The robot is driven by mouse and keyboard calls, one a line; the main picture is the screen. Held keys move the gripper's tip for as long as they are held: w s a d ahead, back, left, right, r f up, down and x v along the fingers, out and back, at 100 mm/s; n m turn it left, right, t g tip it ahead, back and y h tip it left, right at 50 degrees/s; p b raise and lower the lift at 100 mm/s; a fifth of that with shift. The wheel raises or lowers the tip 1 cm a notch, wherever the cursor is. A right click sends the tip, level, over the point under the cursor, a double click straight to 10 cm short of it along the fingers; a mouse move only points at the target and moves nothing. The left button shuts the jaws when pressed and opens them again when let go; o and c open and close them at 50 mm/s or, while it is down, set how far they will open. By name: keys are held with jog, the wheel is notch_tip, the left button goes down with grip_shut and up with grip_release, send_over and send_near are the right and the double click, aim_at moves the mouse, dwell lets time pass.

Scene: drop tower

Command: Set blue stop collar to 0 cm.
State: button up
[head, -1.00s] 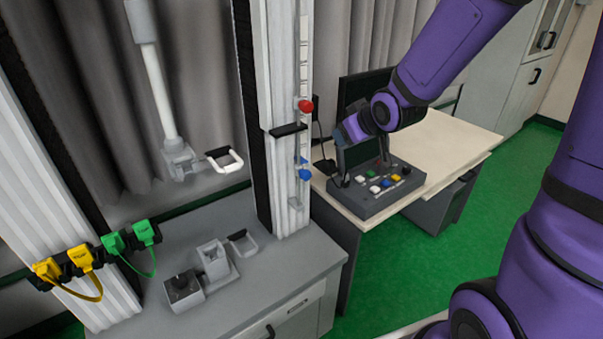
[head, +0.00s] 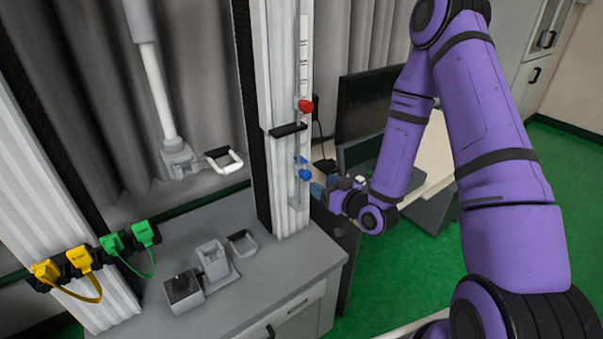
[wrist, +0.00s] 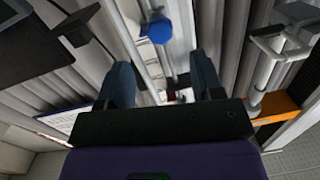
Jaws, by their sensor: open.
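The blue stop collar (head: 304,174) sits on the thin vertical rod on the face of the right tower column, below the red collar (head: 305,106). In the wrist view its round blue knob (wrist: 157,29) shows ahead of my fingers, sideways between their lines, not gripped. My gripper (head: 320,190) is just right of and slightly below the blue knob in the head view. In the wrist view my gripper (wrist: 162,82) is open and empty, its two dark fingers apart. The scale (head: 303,40) beside the rod shows above, but its marks are too small to read.
A grey bench (head: 280,275) stands below the column. A white carriage handle (head: 224,160) hangs left of it, and yellow (head: 80,260) and green (head: 145,233) plugs sit at lower left. A monitor (head: 362,105) and control desk stand behind my arm. Green floor is free at right.

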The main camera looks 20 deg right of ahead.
aim_at(301, 173)
jog(key=shift+m+t, duration=0.4)
jog(key=shift+t, duration=0.1)
jog(key=x, duration=0.6)
jog(key=f+x, duration=0.1)
jog(key=x, duration=0.3)
jog(key=shift+a+f, duration=0.1)
grip_shut()
notch_tip(301, 173, up, 13)
jog(key=shift+f, duration=0.2)
dwell(0.3)
jog(key=shift+c, duration=0.6)
grip_release()
jog(key=shift+r, duration=0.1)
jog(key=shift+o, duration=0.6)
